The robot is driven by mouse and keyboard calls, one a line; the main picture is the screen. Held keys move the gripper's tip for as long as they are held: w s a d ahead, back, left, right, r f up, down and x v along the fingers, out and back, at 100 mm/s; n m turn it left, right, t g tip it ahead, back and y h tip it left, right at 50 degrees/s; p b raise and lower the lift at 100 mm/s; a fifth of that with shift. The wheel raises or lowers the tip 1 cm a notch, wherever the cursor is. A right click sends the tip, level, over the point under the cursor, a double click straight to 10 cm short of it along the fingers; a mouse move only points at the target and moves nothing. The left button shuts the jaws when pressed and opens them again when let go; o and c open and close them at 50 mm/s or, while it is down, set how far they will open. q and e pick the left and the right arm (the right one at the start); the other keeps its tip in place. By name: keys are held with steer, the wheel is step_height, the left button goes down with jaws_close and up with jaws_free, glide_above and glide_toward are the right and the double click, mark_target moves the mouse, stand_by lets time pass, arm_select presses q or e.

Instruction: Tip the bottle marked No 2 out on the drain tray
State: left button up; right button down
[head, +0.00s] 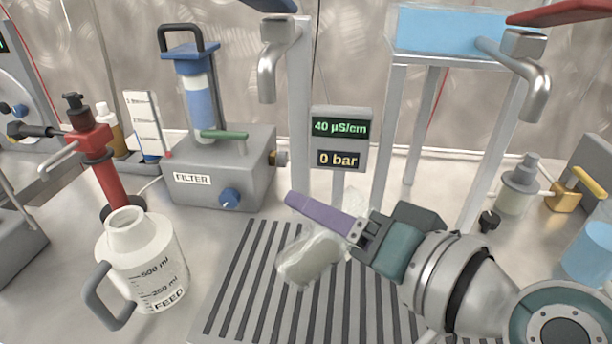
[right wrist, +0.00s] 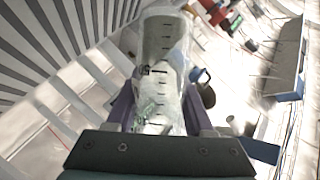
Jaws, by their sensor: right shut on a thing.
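My right gripper (head: 345,235), with purple fingers, is shut on a clear bottle (head: 308,258). The bottle is tilted well over, above the slatted drain tray (head: 232,290). Part of it is hidden behind the gripper. In the right wrist view the bottle (right wrist: 163,75) lies between the two fingers (right wrist: 160,110), with dark graduation marks on its side. I cannot read a No 2 mark in either view. Whether liquid is running out is too unclear to tell. My left gripper is not in view.
A white FEED jug (head: 140,262) stands left of the tray. Behind are the grey FILTER unit (head: 220,165) and a display (head: 340,138) reading 40 µS/cm and 0 bar. Two metal spouts (head: 267,75) (head: 536,82) hang above the bench. A small bottle (head: 518,190) stands at right.

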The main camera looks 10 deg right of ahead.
stand_by(0.3)
steer(key=m+b, duration=0.1)
steer(key=y+b, duration=0.1)
steer(key=b, duration=0.1)
steer(key=shift+f+m+b, duration=0.3)
steer(key=shift+m, duration=0.1)
stand_by(0.4)
steer(key=f+m+y+b, duration=0.1)
steer(key=m+b, duration=0.1)
steer(key=b, duration=0.2)
steer(key=shift+t, duration=0.3)
stand_by(0.3)
